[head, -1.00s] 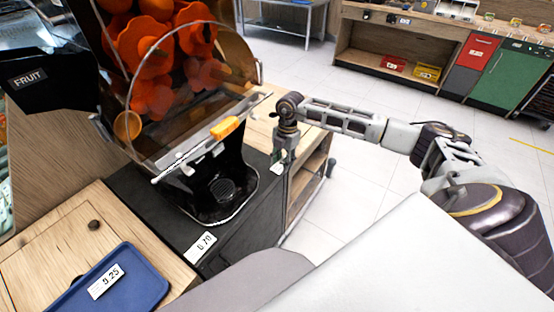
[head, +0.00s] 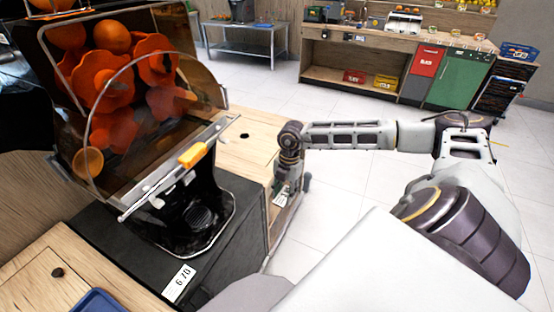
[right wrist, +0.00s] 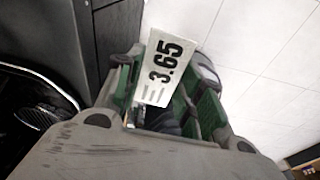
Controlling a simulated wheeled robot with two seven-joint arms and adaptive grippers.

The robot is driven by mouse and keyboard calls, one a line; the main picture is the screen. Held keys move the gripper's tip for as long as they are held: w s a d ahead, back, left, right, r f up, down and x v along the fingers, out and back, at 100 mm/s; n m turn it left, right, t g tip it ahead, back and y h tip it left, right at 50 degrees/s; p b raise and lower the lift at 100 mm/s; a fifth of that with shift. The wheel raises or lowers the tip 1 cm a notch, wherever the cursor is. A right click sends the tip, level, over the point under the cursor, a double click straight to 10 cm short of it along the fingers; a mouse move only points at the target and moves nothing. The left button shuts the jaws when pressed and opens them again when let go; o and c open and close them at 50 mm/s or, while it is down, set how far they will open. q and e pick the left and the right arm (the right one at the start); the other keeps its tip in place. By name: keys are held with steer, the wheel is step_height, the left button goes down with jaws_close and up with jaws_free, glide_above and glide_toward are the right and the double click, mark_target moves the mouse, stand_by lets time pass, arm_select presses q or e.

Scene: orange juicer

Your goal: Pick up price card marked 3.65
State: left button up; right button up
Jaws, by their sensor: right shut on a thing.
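The price card marked 3.65 (right wrist: 163,68) is white with black print. In the right wrist view it stands out between the green-padded fingers of my right gripper (right wrist: 165,105), which is shut on it. In the head view my right gripper (head: 284,193) hangs down beside the right side of the juicer stand, and the card (head: 280,200) is a small pale patch at its fingers. My left gripper is in neither view now.
The orange juicer (head: 150,120) stands left of my right gripper on a dark stand. Another card marked 6.70 (head: 179,283) lies on the stand's front edge. A blue tray (head: 97,301) is at lower left. Open white floor (head: 335,215) lies to the right.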

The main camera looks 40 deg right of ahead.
steer(key=shift+s+d, duration=0.35)
steer(key=shift+s, duration=0.55)
steer(key=shift+s+d, duration=0.35)
steer(key=shift+s, duration=0.5)
